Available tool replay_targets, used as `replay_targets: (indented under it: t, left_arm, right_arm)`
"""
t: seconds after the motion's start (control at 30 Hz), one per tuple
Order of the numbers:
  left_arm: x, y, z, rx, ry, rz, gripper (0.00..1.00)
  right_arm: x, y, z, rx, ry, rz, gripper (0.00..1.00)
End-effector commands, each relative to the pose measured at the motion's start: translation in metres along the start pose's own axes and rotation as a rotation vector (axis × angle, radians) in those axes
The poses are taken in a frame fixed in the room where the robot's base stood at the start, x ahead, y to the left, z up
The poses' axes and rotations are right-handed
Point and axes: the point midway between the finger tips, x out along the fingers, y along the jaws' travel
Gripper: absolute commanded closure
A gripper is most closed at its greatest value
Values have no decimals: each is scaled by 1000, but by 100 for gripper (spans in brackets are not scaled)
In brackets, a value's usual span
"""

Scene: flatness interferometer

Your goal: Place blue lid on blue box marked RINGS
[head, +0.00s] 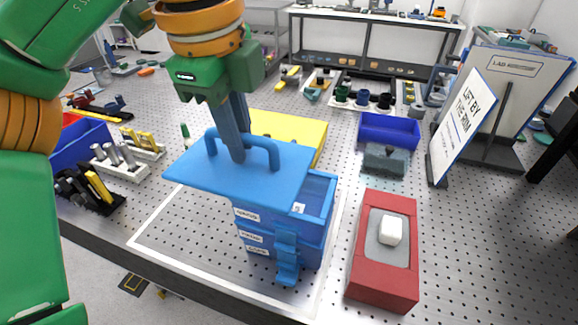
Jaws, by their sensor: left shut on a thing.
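The blue lid (235,178) is a flat plate with an arched handle (272,150). My left gripper (238,152) is shut on the handle from above. The lid is over the blue box (312,215), offset to the left, with its left part overhanging the bench. The right part of the box's open top shows, with a small white item inside. Whether lid and box touch is unclear. The box front has several small white labels, too small to read surely, and a blue latch (287,258). My right gripper is out of view.
A red block (400,275) with a white piece (391,230) stands right of the box. A yellow box (300,128) is behind the lid. A blue bin (390,130), a grey block (386,160) and a sign (462,130) stand further back. Metal cylinders (120,158) sit at left.

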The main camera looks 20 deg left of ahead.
Motion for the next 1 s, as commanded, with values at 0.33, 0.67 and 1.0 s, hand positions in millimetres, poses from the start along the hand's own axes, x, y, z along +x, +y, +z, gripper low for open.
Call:
replay_targets:
  t: [0.33,0.67,1.0]
  left_arm:
    - [75,-60,-26,-2,1,4,100]
    - [121,-60,-29,-2,1,-2,100]
    - [123,-60,-29,-2,1,-2,70]
  right_arm:
    - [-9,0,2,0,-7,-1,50]
    - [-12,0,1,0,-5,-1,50]
    - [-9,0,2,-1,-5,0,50]
